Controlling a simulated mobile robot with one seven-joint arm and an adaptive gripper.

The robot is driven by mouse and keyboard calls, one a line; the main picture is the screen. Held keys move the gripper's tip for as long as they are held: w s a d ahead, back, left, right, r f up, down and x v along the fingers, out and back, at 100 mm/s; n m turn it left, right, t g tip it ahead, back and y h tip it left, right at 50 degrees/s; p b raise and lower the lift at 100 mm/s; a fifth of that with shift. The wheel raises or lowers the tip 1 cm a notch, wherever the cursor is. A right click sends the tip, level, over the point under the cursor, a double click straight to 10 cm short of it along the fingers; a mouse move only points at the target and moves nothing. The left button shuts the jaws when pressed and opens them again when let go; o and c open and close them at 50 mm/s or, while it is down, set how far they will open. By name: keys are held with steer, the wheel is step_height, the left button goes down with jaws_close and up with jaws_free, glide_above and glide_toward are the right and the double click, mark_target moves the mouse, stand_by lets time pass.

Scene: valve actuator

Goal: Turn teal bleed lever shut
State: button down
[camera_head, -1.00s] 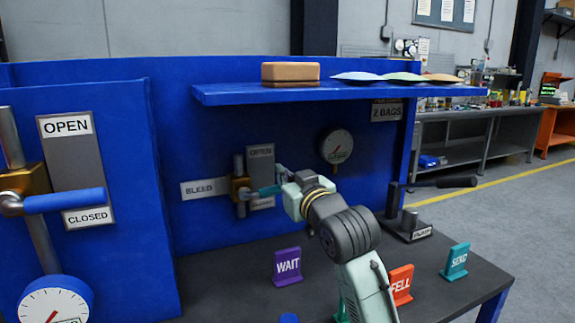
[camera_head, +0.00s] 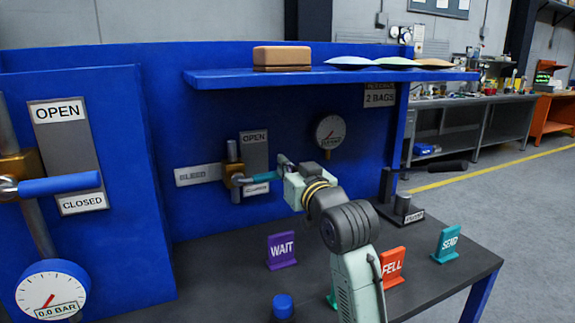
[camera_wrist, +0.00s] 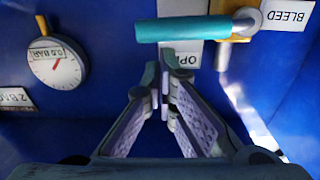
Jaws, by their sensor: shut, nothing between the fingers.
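The teal bleed lever (camera_head: 262,176) points right, nearly level, from its brass valve (camera_head: 237,180) on the blue panel. An OPEN label (camera_head: 254,137) is above it and a CLOSED label (camera_head: 256,188), partly hidden, is below. My gripper (camera_head: 285,163) is at the lever's right end, fingers shut and empty. In the wrist view, which is upside down, the lever (camera_wrist: 185,29) crosses the top and my gripper (camera_wrist: 164,75) has its fingertips together on the OPEN side of it. I cannot tell whether they touch the lever.
A shelf (camera_head: 220,78) with a brown block and bags overhangs the valve. A gauge (camera_head: 329,132) is right of it. A larger blue-handled valve (camera_head: 60,185) stands at the left. WAIT (camera_head: 282,250), FELL (camera_head: 392,266) and SEND (camera_head: 448,243) signs stand on the bench.

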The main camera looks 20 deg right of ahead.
steer(key=shift+w+a+f+y, duration=0.3)
steer(key=shift+a+f, duration=0.25)
steer(key=shift+f, duration=0.05)
steer(key=s+r+n+b, duration=0.1)
steer(key=s+r+b, duration=0.3)
steer(key=s, duration=0.6)
steer(key=w+f+p, duration=0.2)
steer(key=w+p, duration=0.2)
steer(key=w, duration=0.6)
steer(key=shift+w+f, duration=0.25)
steer(key=shift+d+f, duration=0.1)
